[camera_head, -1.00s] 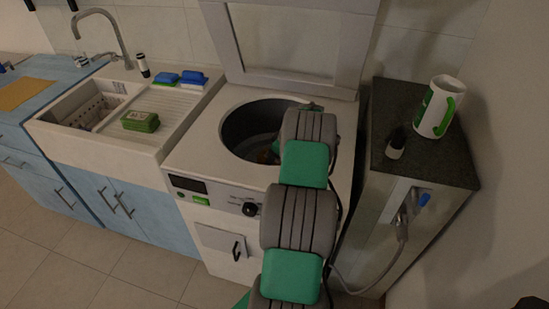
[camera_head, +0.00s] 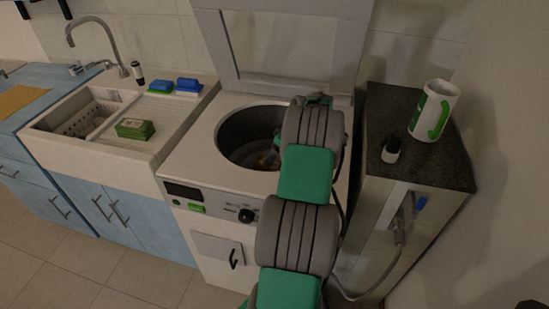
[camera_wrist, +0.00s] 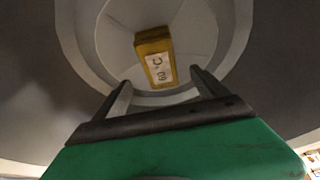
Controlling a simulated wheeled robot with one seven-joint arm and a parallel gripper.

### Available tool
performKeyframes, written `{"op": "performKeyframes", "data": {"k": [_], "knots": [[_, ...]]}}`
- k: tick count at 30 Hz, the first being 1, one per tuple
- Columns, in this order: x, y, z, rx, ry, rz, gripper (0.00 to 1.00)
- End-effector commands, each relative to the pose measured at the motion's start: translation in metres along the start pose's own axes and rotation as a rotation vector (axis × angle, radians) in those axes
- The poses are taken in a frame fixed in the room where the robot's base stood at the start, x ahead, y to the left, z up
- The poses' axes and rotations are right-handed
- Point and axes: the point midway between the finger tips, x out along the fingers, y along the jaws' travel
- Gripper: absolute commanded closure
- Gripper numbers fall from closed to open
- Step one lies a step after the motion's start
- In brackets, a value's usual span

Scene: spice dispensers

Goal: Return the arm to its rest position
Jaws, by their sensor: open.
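My arm (camera_head: 297,235), grey with green sections, reaches forward over the top-loading washing machine (camera_head: 190,150). In the head view my gripper is hidden behind the arm, at the round drum opening (camera_head: 235,135). In the wrist view my gripper (camera_wrist: 160,90) is open, its two dark fingers apart with nothing held between them. Beyond the fingertips, a yellow box (camera_wrist: 155,58) with a white "60 °C" label lies inside the pale drum (camera_wrist: 115,35). I cannot tell its exact distance from the fingers.
The washer's raised lid (camera_head: 290,45) stands behind the opening. To the left is a sink (camera_head: 90,112) with sponges (camera_head: 135,129). Floor (camera_head: 130,275) is clear at front left.

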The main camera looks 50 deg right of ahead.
Motion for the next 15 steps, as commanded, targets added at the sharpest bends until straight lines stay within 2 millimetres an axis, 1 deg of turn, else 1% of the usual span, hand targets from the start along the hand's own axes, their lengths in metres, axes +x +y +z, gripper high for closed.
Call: {"op": "performKeyframes", "data": {"k": [11, 13, 14, 15], "knots": [[0.000, 0.000, -0.001, -0.001, 0.001, 0.001, 0.17], [-0.005, -0.003, -0.008, -0.009, 0.003, 0.006, 0.17], [-0.009, -0.006, -0.015, -0.015, 0.005, 0.011, 0.17], [-0.016, -0.012, -0.026, -0.027, 0.009, 0.018, 0.17]]}}
